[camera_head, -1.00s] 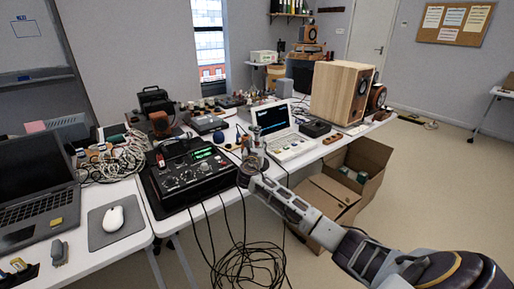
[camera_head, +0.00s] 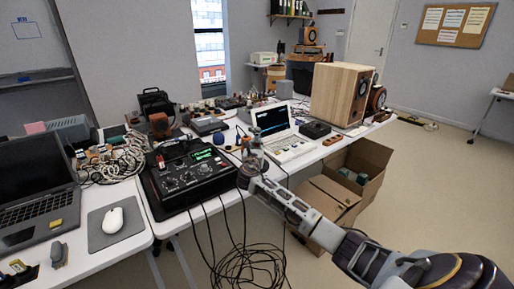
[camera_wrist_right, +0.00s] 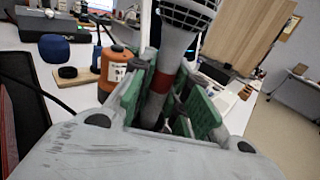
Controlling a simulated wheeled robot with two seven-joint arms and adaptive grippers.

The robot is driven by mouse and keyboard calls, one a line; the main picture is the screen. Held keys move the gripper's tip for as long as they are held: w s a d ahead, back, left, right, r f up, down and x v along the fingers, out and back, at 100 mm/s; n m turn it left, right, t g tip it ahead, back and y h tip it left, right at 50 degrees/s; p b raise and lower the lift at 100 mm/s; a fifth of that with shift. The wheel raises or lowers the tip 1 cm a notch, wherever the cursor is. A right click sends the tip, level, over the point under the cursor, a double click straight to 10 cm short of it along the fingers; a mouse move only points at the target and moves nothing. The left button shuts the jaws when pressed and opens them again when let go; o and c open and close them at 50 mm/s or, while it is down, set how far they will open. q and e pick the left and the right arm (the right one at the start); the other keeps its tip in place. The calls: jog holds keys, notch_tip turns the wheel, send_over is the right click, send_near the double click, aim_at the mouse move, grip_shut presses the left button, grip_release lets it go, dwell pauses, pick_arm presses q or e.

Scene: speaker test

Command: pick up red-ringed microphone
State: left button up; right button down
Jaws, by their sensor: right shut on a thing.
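The red-ringed microphone (camera_wrist_right: 180,50) stands upright between the green finger pads of my right gripper (camera_wrist_right: 165,105) in the right wrist view. It has a grey body, a dark mesh head cut off by the top edge, and a red band low on the body, at the pads. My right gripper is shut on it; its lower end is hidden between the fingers. In the head view my right gripper (camera_head: 251,165) is at the front edge of the table, just right of the black mixer-like unit. The microphone is small and hard to make out there. My left gripper is not in view.
The black unit with knobs (camera_head: 190,176) is left of the gripper, and a white instrument with a screen (camera_head: 284,136) is right of it. An orange cylinder (camera_wrist_right: 115,68) is close to the left finger. Cables (camera_head: 245,262) hang in front. An open cardboard box (camera_head: 376,157) is below right.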

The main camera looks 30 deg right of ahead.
aim_at(256, 132)
jog(key=shift+r+p, duration=0.3)
jog(key=shift+r, duration=0.55)
notch_tip(256, 132, up, 6)
jog(key=shift+f+p, duration=0.15)
jog(key=shift+p, duration=0.75)
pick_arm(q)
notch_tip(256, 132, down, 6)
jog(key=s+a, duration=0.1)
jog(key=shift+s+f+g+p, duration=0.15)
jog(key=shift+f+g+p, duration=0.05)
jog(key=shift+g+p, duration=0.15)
pick_arm(e)
jog(key=shift+r, duration=1.35)
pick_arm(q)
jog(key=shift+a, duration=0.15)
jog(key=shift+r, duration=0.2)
